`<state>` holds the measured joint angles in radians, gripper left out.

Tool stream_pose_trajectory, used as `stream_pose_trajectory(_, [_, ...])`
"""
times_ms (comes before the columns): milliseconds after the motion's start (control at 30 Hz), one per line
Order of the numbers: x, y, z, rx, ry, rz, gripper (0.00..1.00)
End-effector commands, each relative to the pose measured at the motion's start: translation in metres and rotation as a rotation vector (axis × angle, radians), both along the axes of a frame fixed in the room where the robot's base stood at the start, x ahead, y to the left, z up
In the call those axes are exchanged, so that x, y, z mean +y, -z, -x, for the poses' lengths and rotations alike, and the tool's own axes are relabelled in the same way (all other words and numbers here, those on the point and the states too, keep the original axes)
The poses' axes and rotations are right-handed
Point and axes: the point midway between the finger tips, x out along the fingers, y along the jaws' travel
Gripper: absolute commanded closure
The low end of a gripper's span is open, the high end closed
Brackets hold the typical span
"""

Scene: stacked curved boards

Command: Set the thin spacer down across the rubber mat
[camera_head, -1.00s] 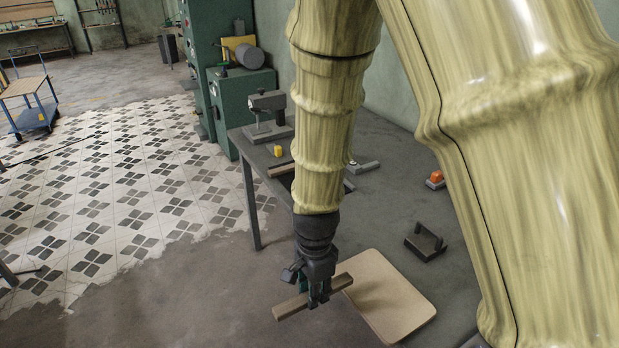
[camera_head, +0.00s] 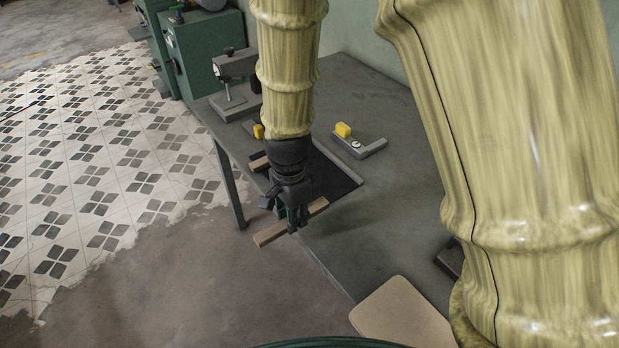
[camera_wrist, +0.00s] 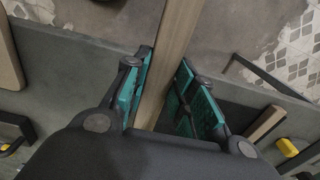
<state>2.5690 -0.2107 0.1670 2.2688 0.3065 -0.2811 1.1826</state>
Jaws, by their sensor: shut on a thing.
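My gripper (camera_head: 291,226) is shut on a thin wooden spacer (camera_head: 268,236), which sticks out on both sides of the fingers. In the wrist view the spacer (camera_wrist: 176,45) runs lengthwise between the teal finger pads. The spacer is held in the air by the table's left edge, its near end over the floor in the picture. The black rubber mat (camera_head: 343,180) lies flat on the table behind my gripper, partly hidden by my arm and gripper. A second wooden strip (camera_head: 259,163) lies at the mat's left side; it also shows in the wrist view (camera_wrist: 265,124).
A beige curved board (camera_head: 402,316) lies on the grey table (camera_head: 400,220) at the near end. A dial stand (camera_head: 232,100) is at the far left corner.

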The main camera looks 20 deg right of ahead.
Motion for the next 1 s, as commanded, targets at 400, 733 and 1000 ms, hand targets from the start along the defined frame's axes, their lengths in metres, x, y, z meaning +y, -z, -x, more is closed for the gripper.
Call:
stream_pose_trajectory(400, [-0.045,0.005,-0.064,-0.001,0.000,-0.001,0.98])
stream_pose_trajectory(733, [-0.082,0.011,-0.114,-0.001,0.001,-0.001,0.98])
stream_pose_trajectory(1000, [-0.092,0.015,-0.127,0.000,0.000,0.000,0.98])
